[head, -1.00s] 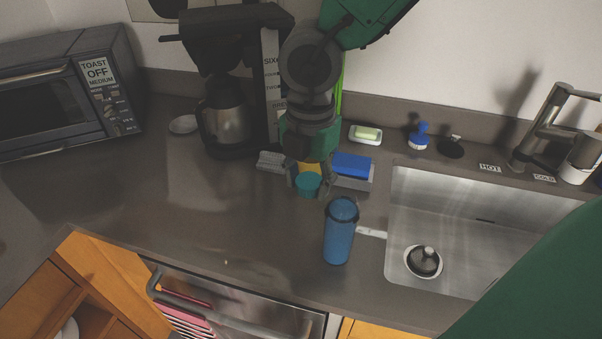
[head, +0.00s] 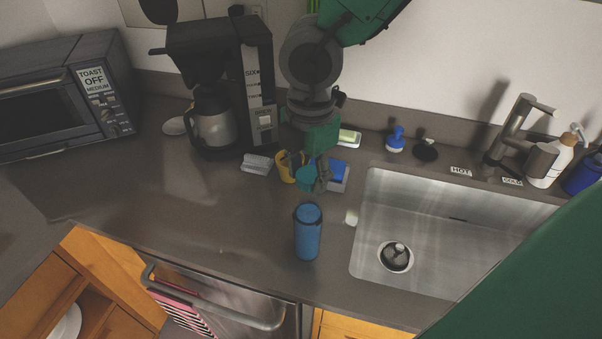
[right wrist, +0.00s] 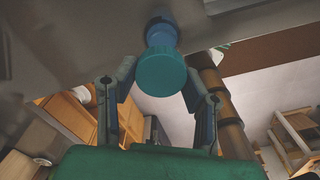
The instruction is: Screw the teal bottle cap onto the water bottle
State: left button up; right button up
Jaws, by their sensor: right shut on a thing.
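The blue water bottle (head: 307,238) stands upright on the counter, left of the sink. My right gripper (head: 305,172) comes down from the top of the head view, behind the bottle in the picture. It is shut on the teal bottle cap (head: 306,181). The cap appears apart from the bottle, just beyond its top. In the right wrist view the cap (right wrist: 161,72) sits between the fingertips, with the blue bottle (right wrist: 162,33) showing past it. My left gripper is not in view.
A yellow cup (head: 287,170) and a blue sponge (head: 338,170) lie close around the right gripper. The sink (head: 440,230) is right of the bottle, with a small white object (head: 351,217) between them. A coffee maker (head: 225,85) stands behind left. The counter left of the bottle is clear.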

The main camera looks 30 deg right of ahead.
aim_at(304, 210)
jog(key=shift+d+f, duration=0.4)
jog(key=shift+f, duration=0.1)
jog(key=shift+d+f+b, duration=0.1)
jog(key=shift+f+b, duration=0.25)
jog(key=shift+b, duration=0.15)
jog(key=shift+a+f+b, duration=0.35)
jog(key=shift+f+b, duration=0.1)
jog(key=shift+f, duration=0.15)
jog(key=shift+a+f+b, duration=0.4)
jog(key=shift+f+b, duration=0.05)
jog(key=shift+f, duration=0.2)
jog(key=shift+a+f, duration=0.15)
jog(key=shift+f, duration=0.3)
jog(key=shift+d+f+b, duration=0.3)
jog(key=shift+d, duration=0.45)
jog(key=shift+a, duration=0.75)
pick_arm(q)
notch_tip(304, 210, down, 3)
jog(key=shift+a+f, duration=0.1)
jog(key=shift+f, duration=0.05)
pick_arm(e)
jog(key=shift+s, duration=0.1)
